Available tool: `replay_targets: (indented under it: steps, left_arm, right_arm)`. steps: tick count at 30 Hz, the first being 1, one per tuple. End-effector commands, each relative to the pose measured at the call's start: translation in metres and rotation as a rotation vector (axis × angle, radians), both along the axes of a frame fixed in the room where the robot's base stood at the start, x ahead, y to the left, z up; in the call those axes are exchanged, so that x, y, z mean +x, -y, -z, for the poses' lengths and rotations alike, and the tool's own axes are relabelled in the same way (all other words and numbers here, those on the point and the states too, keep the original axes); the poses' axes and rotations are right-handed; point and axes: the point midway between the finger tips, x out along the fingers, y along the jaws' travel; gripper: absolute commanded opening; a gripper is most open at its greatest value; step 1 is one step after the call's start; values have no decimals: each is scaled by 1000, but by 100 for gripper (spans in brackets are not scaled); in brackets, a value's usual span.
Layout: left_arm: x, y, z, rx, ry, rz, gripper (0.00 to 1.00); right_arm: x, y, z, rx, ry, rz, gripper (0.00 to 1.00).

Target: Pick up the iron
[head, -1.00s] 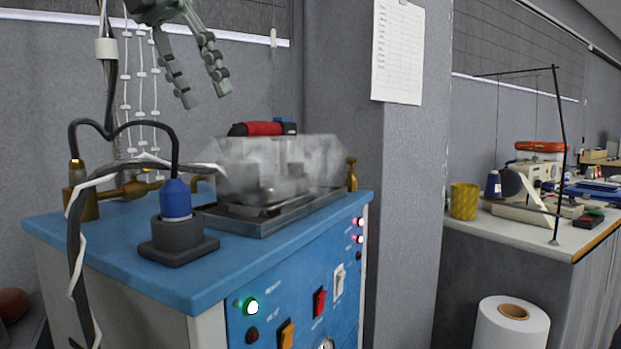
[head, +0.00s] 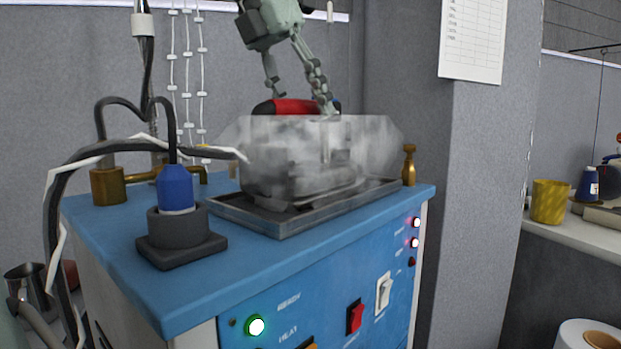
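The iron has a red and black handle (head: 292,106). Its lower body (head: 300,172) is blurred by a translucent, cloudy steam-like volume. It rests on a shallow metal tray (head: 283,226) on the blue-topped steam unit. My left gripper (head: 303,103) comes down from the top of the head view, right at the handle. Its fingers are spread. One finger reaches down behind the handle, and the other passes in front of its right part. I cannot tell whether either finger touches it. My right gripper is not in view.
A blue plug in a dark socket base (head: 182,245) stands at the unit's front left, with black cables (head: 70,165) arching beside it. A brass fitting (head: 108,186) and a brass knob (head: 409,165) flank the iron. A grey pillar (head: 487,180) rises at right.

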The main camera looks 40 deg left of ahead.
Motion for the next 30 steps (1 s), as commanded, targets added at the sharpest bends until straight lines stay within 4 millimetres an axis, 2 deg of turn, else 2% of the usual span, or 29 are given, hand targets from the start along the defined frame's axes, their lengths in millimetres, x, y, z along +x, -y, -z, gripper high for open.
replay_targets:
  steps: [3, 11, 22, 30]
  left_arm:
    - [4, 2, 10, 0, 0, 0, 49]
    - [5, 2, 11, -1, 0, 0, 47]
    - [5, 3, 11, -2, 0, 2, 2]
    - [5, 4, 7, -3, 11, 3, 0]
  right_arm:
    - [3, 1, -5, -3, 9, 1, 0]
    - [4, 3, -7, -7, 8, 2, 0]
    - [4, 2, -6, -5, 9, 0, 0]
    - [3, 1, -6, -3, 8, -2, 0]
